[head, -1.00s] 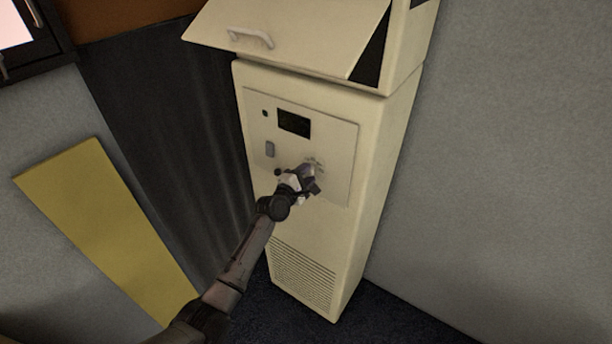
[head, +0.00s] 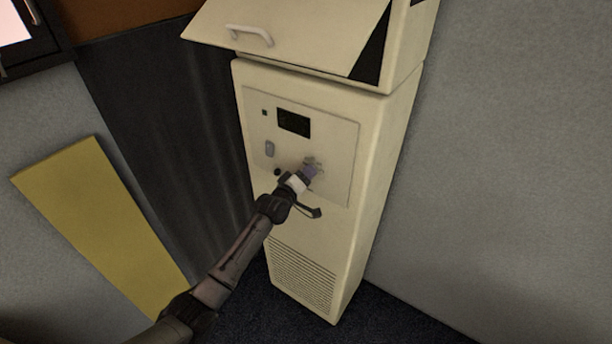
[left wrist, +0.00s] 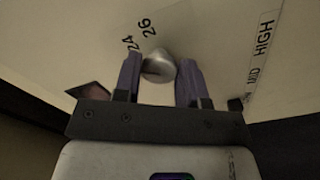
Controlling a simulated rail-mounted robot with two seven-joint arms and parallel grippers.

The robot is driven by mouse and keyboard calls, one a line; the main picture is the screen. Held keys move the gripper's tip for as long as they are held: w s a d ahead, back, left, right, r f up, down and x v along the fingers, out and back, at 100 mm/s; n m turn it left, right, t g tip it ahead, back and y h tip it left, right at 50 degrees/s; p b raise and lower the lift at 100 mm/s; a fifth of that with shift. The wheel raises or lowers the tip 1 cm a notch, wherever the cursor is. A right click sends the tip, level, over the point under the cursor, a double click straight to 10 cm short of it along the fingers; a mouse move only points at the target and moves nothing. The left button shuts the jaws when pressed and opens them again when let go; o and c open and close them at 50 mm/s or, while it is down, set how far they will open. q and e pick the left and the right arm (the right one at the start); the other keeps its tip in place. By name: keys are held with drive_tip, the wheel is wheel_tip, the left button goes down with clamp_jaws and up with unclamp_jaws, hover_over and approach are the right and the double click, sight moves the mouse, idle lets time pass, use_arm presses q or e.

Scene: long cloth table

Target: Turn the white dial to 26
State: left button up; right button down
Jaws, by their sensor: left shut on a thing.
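The dial (left wrist: 159,67) shows in the left wrist view as a rounded, pale grey knob on the cream panel. The printed numbers 24 and 26 (left wrist: 147,27) lie at its upper left, and no pointer mark on it is clear. My left gripper (left wrist: 160,75) has its two purple fingers on either side of the dial and is shut on it. In the head view my left gripper (head: 309,172) reaches the lower right part of the panel and mostly hides the dial. My right gripper is in neither view.
The panel (head: 335,140) is on a tall cream cabinet (head: 385,150), with a dark display (head: 293,123) above the dial. A HIGH label (left wrist: 264,36) is at right in the wrist view. A flap with a handle (head: 252,36) juts out above. A yellow board (head: 95,220) stands left.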

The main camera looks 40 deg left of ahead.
use_arm(q)
drive_tip(key=m, duration=1.1)
drive_tip(key=shift+a+f, duration=0.1)
drive_tip(key=shift+a, duration=0.05)
drive_tip(key=shift+m, duration=0.5)
drive_tip(key=o, duration=0.9)
drive_tip(key=shift+s+d+b, duration=0.2)
drive_tip(key=shift+s+b, duration=0.2)
drive_tip(key=shift+s, duration=1.9)
drive_tip(key=shift+s+d+b, duration=0.15)
drive_tip(key=shift+s+b, duration=0.25)
drive_tip(key=shift+s, duration=1.9)
drive_tip(key=shift+s+d+b, duration=0.2)
drive_tip(key=shift+s+b, duration=0.2)
drive_tip(key=shift+s, duration=1.9)
